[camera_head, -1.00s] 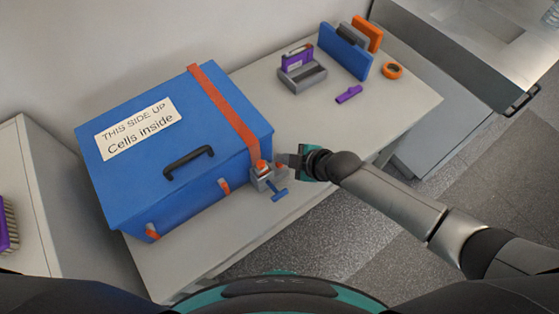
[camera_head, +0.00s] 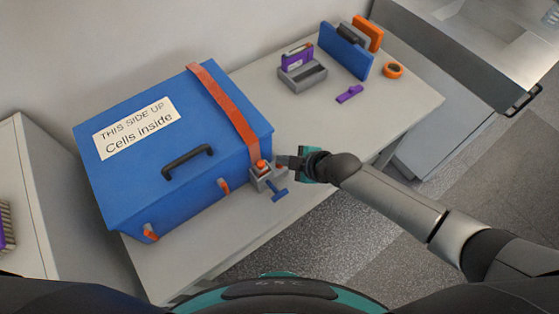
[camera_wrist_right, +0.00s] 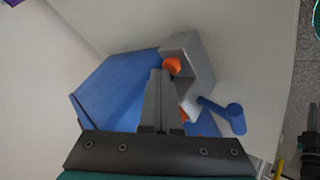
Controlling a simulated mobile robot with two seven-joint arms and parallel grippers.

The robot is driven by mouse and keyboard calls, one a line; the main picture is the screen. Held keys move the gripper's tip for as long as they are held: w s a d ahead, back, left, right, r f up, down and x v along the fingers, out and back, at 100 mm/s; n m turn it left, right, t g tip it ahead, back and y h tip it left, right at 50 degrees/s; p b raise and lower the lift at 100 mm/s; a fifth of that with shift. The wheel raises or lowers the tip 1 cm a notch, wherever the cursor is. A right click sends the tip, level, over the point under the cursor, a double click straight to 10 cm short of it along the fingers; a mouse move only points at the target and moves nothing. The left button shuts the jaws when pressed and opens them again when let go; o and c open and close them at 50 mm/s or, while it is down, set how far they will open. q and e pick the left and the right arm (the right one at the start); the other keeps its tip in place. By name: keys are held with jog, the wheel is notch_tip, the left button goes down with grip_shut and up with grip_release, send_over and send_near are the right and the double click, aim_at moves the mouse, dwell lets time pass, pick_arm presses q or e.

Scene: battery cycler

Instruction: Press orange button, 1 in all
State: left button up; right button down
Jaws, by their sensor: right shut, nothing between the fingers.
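The orange button (camera_head: 261,164) sits on top of a small grey buckle block (camera_head: 268,180) at the right front corner of the blue box (camera_head: 205,130). In the right wrist view the orange button (camera_wrist_right: 172,66) is on the grey block (camera_wrist_right: 198,68), just beyond my fingertips. My right gripper (camera_head: 282,161) is shut and empty, just to the right of the block in the head view. In the wrist view its closed fingers (camera_wrist_right: 158,74) overlap the block's edge, close beside the button; I cannot tell whether they touch. My left gripper is not in view.
A blue lever (camera_head: 279,195) sticks out from the block's front. An orange strap (camera_head: 225,108) runs over the box. A grey holder (camera_head: 302,78), purple piece (camera_head: 349,94) and orange ring (camera_head: 393,70) lie farther back. The table (camera_head: 375,115) has free room on the right.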

jog(key=shift+r+p, duration=0.9)
jog(key=shift+r, duration=0.05)
notch_tip(320, 180, up, 5)
jog(key=p, duration=0.4)
jog(key=shift+p, duration=0.4)
dwell(0.4)
